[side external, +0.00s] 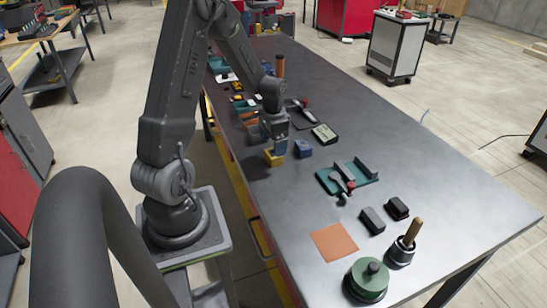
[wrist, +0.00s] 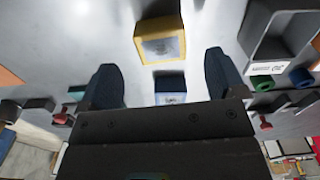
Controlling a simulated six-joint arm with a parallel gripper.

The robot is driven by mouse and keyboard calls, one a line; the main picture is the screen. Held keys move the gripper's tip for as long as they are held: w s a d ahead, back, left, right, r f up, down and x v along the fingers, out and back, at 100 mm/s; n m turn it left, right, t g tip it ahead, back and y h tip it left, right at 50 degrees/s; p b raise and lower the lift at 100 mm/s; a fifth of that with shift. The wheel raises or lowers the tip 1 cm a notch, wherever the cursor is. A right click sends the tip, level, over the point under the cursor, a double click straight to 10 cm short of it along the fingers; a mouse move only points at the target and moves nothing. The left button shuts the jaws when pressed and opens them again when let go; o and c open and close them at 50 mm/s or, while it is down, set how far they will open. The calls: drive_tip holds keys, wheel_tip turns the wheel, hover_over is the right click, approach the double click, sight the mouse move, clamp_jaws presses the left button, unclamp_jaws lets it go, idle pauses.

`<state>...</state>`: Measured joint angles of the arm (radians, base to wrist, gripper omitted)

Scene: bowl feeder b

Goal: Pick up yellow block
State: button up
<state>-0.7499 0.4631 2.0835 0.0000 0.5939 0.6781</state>
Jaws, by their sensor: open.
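The yellow block (side external: 275,157) sits on the grey metal table, close to my gripper (side external: 277,148) in the side view. In the wrist view the yellow block (wrist: 160,42) lies ahead of and between my two dark fingers (wrist: 160,82), apart from both. My gripper is open and holds nothing. A blue block (side external: 302,149) sits just right of the yellow one in the side view.
A teal fixture (side external: 347,177), dark blocks (side external: 372,220), an orange square (side external: 334,242) and a green round part (side external: 368,279) stand toward the near end. The table's right side is mostly clear.

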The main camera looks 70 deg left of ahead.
sight(271, 159)
wheel_tip(271, 159, down, 5)
drive_tip(key=shift+a+f, duration=0.1)
idle(0.3)
drive_tip(key=shift+w, duration=0.1)
drive_tip(key=c, duration=1.1)
drive_tip(key=shift+c, duration=0.2)
